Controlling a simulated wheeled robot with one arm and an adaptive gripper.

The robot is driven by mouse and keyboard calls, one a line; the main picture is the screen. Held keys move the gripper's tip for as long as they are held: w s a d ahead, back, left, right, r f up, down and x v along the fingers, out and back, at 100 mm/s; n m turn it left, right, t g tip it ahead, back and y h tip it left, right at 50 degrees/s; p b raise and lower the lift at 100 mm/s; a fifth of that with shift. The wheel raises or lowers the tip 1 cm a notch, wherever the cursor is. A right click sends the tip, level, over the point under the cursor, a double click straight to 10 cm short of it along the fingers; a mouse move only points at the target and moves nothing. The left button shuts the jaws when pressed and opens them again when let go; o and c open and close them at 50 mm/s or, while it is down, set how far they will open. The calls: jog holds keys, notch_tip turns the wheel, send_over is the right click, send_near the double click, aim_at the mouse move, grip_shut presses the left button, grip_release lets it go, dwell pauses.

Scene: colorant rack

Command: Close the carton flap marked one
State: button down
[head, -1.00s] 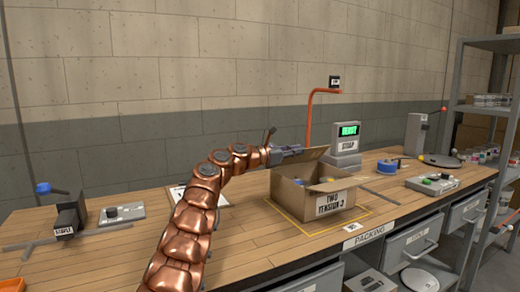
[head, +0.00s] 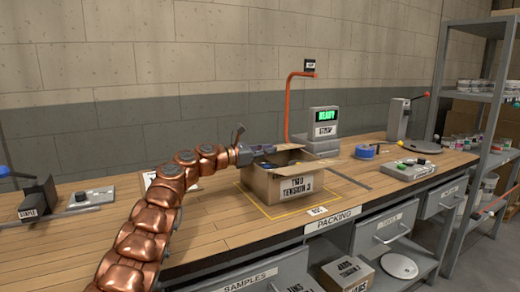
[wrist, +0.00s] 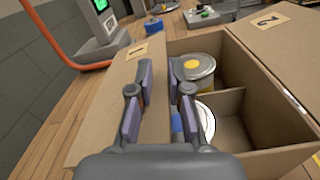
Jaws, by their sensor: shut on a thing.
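The open cardboard carton (head: 283,186) stands on the bench inside a yellow outline. In the wrist view, the flap marked one (wrist: 110,95) fills the left and is folded outward, its tan label near the far end. My gripper (head: 268,147) is at the carton's back left in the head view. In the wrist view, my gripper (wrist: 155,85) has one finger over the flap and one over the open interior, with the flap's edge between them. A flap with another tan label (wrist: 268,20) lies at the upper right. A tin with a yellow spot (wrist: 192,67) sits inside a compartment.
An orange bent pipe (head: 289,105) rises behind the carton. A station with a green READY display (head: 323,122) stands to its right. A blue roll (head: 365,152) and a button box (head: 405,169) lie farther right.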

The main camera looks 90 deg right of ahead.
jog(key=shift+w, duration=0.15)
jog(key=c, duration=1.4)
grip_release()
jog(key=shift+o, duration=0.2)
jog(key=v, duration=1.2)
jog(key=shift+d, duration=0.1)
